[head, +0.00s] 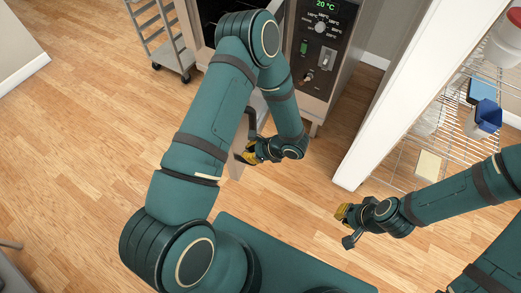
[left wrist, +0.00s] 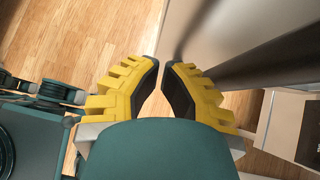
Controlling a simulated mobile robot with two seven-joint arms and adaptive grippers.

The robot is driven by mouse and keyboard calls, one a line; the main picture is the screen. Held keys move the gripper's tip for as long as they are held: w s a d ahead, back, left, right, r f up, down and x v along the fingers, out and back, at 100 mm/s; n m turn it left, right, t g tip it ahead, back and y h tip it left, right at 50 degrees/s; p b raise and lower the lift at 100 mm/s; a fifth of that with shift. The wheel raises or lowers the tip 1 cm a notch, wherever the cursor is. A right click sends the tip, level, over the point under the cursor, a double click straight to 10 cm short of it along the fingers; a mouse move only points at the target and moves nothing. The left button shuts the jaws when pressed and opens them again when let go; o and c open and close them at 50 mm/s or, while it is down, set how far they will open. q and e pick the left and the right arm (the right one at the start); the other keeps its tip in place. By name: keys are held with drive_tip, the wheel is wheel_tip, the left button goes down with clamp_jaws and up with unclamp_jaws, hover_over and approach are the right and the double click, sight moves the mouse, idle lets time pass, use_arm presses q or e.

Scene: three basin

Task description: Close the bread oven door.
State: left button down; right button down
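The bread oven (head: 322,45) stands at the top of the head view, with its dark cavity showing behind my left arm. Its door (head: 236,170) stands open toward me, mostly hidden by that arm. My left gripper (head: 245,157) is low beside the door. In the left wrist view the gripper's yellow fingers (left wrist: 161,65) have a narrow gap with floor between them and hold nothing. The grey door face (left wrist: 235,30) fills the upper right there, beside the fingertips; contact cannot be told. My right gripper (head: 343,214) is over the floor near the shelf, apart from the oven.
A wheeled rack (head: 165,40) stands left of the oven. A white panel (head: 400,95) and a wire shelf (head: 445,130) with a blue container (head: 485,118) are on the right. Wooden floor (head: 75,150) is clear on the left.

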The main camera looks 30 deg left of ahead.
use_arm(q)
drive_tip(key=shift+s+a, duration=0.15)
drive_tip(key=shift+a, duration=0.85)
drive_tip(key=shift+s+a, duration=0.1)
drive_tip(key=shift+a, duration=0.9)
